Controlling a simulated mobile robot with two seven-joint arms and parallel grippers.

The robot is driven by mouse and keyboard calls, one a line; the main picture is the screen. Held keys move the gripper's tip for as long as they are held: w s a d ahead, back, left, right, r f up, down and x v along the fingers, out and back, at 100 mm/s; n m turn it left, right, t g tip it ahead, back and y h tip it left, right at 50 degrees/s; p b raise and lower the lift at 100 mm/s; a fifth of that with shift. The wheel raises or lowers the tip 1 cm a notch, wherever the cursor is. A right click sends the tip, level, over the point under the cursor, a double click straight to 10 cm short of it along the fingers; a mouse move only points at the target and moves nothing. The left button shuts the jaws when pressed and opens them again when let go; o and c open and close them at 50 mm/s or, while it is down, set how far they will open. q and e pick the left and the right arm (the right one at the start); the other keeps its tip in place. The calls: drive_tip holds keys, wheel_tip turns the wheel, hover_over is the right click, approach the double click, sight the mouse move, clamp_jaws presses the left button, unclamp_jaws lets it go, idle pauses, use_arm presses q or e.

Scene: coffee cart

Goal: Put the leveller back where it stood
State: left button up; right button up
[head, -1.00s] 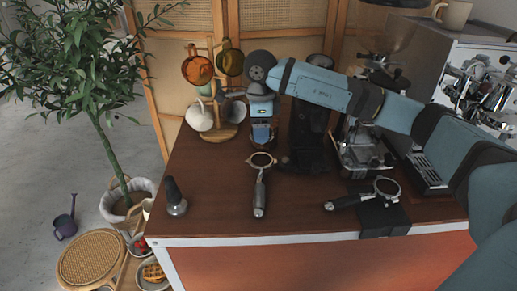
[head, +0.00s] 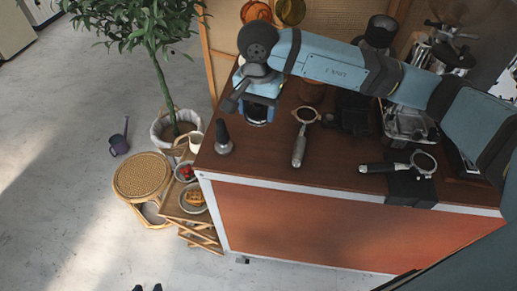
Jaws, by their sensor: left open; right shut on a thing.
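My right gripper (head: 258,108) reaches in from the right over the left part of the cart top (head: 270,160). It points down and is shut on a small round thing with a metallic rim, taken to be the leveller (head: 257,122). Most of the leveller is hidden by the gripper, and I cannot tell whether it touches the top. A dark-handled tamper (head: 223,138) stands upright to the left of it, near the cart's left edge. Two dark tips of my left gripper (head: 147,288) show at the bottom edge, open and empty over the floor.
A portafilter (head: 299,148) lies right of the gripper. A grinder (head: 352,115) stands behind. Left of the cart are a potted plant (head: 165,130), a stool (head: 142,177) and a low stand with bowls (head: 193,198).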

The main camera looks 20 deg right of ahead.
drive_tip(key=p, duration=0.1)
hover_over(258, 159)
wheel_tip(258, 159, down, 11)
drive_tip(key=shift+r, duration=0.15)
wheel_tip(258, 159, down, 4)
drive_tip(key=shift+f, duration=0.25)
use_arm(q)
wheel_tip(258, 159, up, 2)
use_arm(e)
drive_tip(key=shift+w+d, duration=0.1)
use_arm(q)
drive_tip(key=shift+f, duration=0.1)
use_arm(e)
drive_tip(key=shift+f, duration=0.2)
drive_tip(key=o, duration=1)
use_arm(q)
drive_tip(key=shift+f, duration=0.1)
